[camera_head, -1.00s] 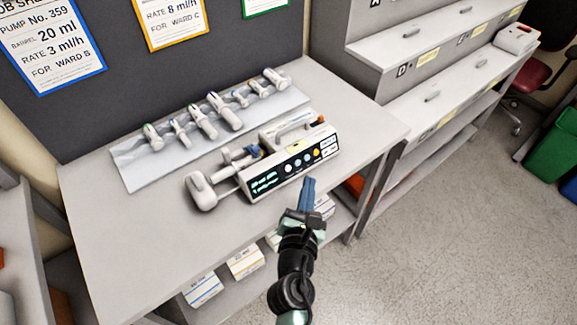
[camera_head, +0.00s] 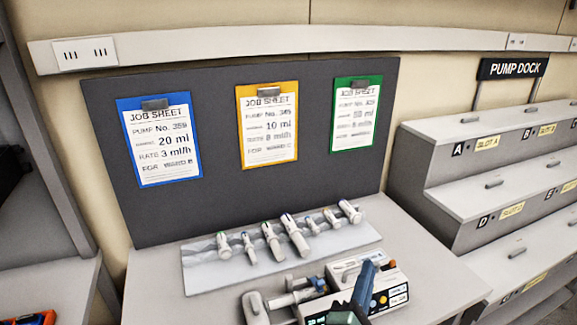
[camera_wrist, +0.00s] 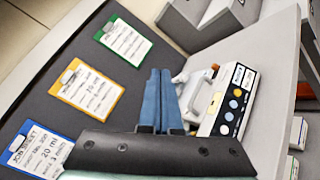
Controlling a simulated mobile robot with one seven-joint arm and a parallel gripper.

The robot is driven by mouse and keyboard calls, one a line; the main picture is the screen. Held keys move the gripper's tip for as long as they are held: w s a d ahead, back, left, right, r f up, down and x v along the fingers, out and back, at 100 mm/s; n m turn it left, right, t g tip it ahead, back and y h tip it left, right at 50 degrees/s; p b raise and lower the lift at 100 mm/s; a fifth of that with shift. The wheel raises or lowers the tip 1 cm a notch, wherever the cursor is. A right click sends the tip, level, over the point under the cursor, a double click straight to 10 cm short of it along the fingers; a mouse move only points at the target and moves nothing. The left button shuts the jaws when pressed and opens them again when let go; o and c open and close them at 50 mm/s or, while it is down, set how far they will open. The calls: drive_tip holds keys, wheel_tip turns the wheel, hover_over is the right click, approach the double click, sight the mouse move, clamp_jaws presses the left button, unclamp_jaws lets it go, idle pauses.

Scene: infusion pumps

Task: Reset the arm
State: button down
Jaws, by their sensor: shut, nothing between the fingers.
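My gripper (camera_head: 366,272) shows at the bottom of the head view, in front of the infusion pump, and hides part of the pump's front. Its blue fingers are together with nothing between them, as the wrist view also shows (camera_wrist: 161,76). The infusion pump (camera_head: 350,270) is white with a handle, a dark display and coloured buttons, and stands on the grey table (camera_head: 420,260). In the wrist view the pump (camera_wrist: 225,108) lies just right of the fingers. I cannot tell whether the fingers touch it; they appear apart.
Several syringes (camera_head: 272,241) lie in a row on a pale tray (camera_head: 208,278) behind the pump. Blue (camera_head: 160,138), yellow (camera_head: 267,124) and green (camera_head: 356,114) job sheets hang on the dark board. The stepped pump dock (camera_head: 480,145) stands at the right, its visible slots empty.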

drive_tip(key=s+a+r+m+t, duration=0.15)
drive_tip(key=r+m, duration=0.25)
drive_tip(key=r, duration=0.5)
drive_tip(key=a+r+m+t+y, duration=0.1)
drive_tip(key=a+r+m+t, duration=0.15)
drive_tip(key=r+m, duration=0.45)
drive_tip(key=s+a+r+m+t, duration=0.1)
drive_tip(key=a+r+m+t, duration=0.15)
drive_tip(key=r, duration=0.85)
drive_tip(key=s+a+r+m+t+y, duration=0.2)
drive_tip(key=s+a+r+m+y, duration=0.1)
drive_tip(key=s+r, duration=0.3)
drive_tip(key=s+a+r+m+t+y, duration=0.2)
drive_tip(key=s+a+r+m+y, duration=0.1)
drive_tip(key=r, duration=0.7)
drive_tip(key=s+a, duration=0.1)
drive_tip(key=s, duration=0.1)
drive_tip(key=shift+s+a+r+y, duration=0.3)
drive_tip(key=shift+s+r+y, duration=0.05)
drive_tip(key=shift+s+y, duration=0.05)
